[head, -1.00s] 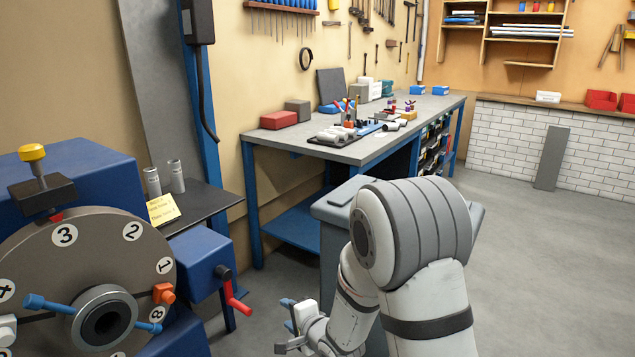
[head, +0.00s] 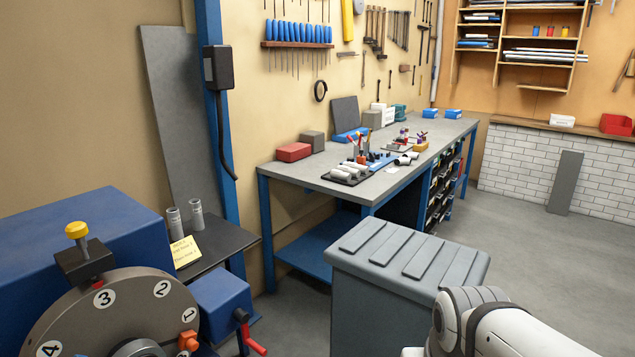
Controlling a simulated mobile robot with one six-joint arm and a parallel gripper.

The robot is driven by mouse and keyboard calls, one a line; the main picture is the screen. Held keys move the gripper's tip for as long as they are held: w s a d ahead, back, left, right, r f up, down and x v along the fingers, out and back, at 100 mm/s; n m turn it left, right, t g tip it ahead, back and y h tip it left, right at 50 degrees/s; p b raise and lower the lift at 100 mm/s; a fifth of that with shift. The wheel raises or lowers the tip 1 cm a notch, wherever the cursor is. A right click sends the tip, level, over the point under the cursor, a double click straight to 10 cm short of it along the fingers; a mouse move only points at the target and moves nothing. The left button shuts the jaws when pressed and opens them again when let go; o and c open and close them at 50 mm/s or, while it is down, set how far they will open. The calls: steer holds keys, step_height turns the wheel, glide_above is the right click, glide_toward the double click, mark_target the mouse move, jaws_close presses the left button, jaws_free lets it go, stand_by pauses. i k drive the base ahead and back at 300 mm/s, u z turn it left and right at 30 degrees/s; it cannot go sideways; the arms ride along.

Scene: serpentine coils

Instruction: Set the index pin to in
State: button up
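A small red part shows under the block, at the rim of the grey numbered dial (head: 125,310). The numbers 4, 3, 2 and 1 show on the dial. Its lower part is cut off by the frame. My arm enters at the lower right, away from the pin. My gripper is out of the frame.
A blue box with a red crank handle (head: 255,345) juts out right of the dial. A yellow note (head: 185,251) and two grey cylinders (head: 185,219) are on a dark shelf behind. A grey lidded bin (head: 385,290) stands mid-floor. A workbench (head: 330,185) runs along the wall.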

mark_target(77, 232)
steer(key=u, duration=1.8)
